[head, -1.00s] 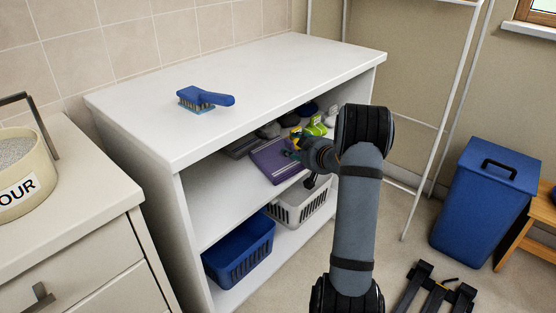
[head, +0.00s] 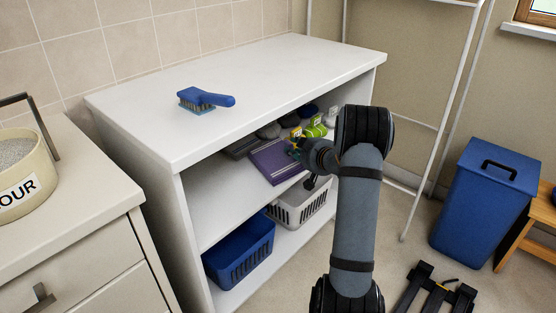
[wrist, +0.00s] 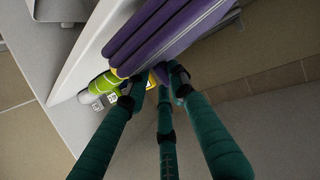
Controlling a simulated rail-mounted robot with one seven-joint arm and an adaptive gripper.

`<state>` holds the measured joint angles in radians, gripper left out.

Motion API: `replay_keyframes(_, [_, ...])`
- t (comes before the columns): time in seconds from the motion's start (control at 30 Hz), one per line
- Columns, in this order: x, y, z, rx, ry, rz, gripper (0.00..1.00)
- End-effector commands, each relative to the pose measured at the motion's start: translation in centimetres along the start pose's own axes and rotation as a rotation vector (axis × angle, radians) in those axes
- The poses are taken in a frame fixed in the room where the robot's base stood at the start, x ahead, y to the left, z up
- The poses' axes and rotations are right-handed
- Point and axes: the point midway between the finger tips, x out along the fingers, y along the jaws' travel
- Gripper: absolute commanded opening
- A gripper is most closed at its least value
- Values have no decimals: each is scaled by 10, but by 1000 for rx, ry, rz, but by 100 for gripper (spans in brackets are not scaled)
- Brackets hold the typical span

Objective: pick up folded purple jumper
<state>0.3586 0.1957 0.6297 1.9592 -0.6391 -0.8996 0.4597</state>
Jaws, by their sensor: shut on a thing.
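The folded purple jumper (head: 271,162) is on the middle shelf of the white cupboard, near its open front, and has a pale stripe. In the wrist view the jumper (wrist: 165,35) shows as thick purple folds at the top. My gripper (wrist: 160,80) has its dark green fingers at the jumper's near edge and is shut on it. In the head view my gripper (head: 298,150) is at the jumper's right side, partly hidden by my arm. The fingertips are hidden against the folds.
The white cupboard (head: 250,85) has a blue brush (head: 205,99) on top. Green bottles (head: 316,130) and dark items stand behind the jumper. A blue basket (head: 240,252) and a white basket (head: 300,206) are on the lower shelf. A blue bin (head: 485,200) stands right.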

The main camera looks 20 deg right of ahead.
Motion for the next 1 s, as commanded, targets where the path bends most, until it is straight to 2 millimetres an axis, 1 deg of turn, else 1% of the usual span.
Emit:
replay_keyframes(0.27, [-1, 2, -2, 0, 3, 3, 0])
replay_keyframes(0.37, [-2, 3, -6, 0, 3, 3, 0])
replay_keyframes(0.47, [-5, 4, -14, 0, 4, 3, 0])
replay_keyframes(0.67, [-16, 10, -39, -1, 5, 3, 0])
replay_keyframes(0.7, [-21, 10, -32, 3, 1, 4, 0])
replay_keyframes(0.77, [-31, 8, -26, 3, 0, 3, 0])
replay_keyframes(0.87, [-55, 7, -16, 4, 0, 5, 0])
replay_keyframes(1.0, [-96, 3, -1, 5, 0, 6, 0])
